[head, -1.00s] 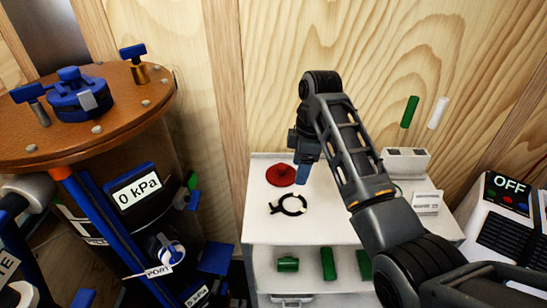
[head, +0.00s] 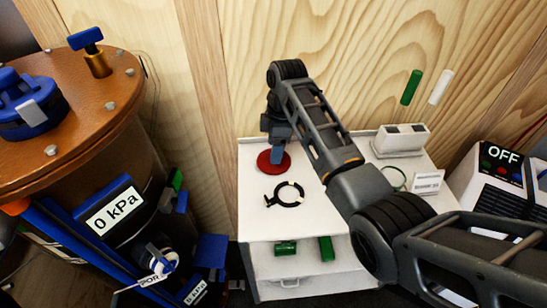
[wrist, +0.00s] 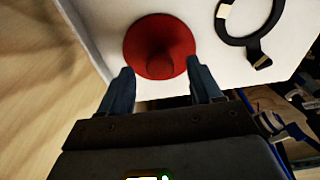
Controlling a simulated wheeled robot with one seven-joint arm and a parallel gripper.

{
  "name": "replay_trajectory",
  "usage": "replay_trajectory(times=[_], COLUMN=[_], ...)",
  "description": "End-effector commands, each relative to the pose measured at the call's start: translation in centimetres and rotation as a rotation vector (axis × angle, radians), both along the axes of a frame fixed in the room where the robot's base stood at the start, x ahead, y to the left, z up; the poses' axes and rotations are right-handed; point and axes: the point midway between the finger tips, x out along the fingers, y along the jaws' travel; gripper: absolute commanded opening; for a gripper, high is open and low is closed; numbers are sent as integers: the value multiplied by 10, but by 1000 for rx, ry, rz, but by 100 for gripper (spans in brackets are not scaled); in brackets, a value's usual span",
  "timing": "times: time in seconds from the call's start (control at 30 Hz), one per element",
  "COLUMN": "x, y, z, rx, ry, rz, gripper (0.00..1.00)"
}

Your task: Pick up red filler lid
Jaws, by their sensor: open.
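The red filler lid (head: 264,163) is a round red disc lying on the white cabinet top, near its back left. In the wrist view the lid (wrist: 160,35) shows whole, with a raised round knob in its middle. My gripper (head: 277,158) is over the lid in the head view and hides part of it. In the wrist view my gripper's two blue fingers (wrist: 158,76) are apart, with nothing between the tips. The lid lies just beyond the fingertips. I cannot tell the exact height of the fingers above it.
A black ring clamp (head: 288,194) lies in front of the lid on the white cabinet (head: 262,215). A white holder (head: 402,138) stands at the back right. A brown-topped tank (head: 80,110) with blue fittings is at the left. A wooden wall (head: 190,60) rises behind.

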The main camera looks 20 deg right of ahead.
Motion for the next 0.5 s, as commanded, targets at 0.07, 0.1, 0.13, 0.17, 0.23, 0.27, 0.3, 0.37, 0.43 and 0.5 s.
replay_trajectory(times=[0.07, 0.1, 0.13, 0.17, 0.23, 0.27, 0.3, 0.37, 0.43, 0.5], x=[0, 0, 1, 1, 1, 1, 1, 1, 1, 1], y=[1, 1, 1, 1, 1, 1, 1, 1, 1, 1], z=[-9, -11, -13, -14, -15, -15, -15, -15, -15, -14], rx=[0, 0, 0, 0, 0, 0, 0, 0, 0, 0], ry=[2, 0, -1, -1, -1, -1, -1, -1, -1, -1], rz=[-1, 0, 0, 0, 0, 0, 0, 0, 0, 0], gripper=[64, 64, 64, 64, 64, 64, 64, 64, 59, 53])
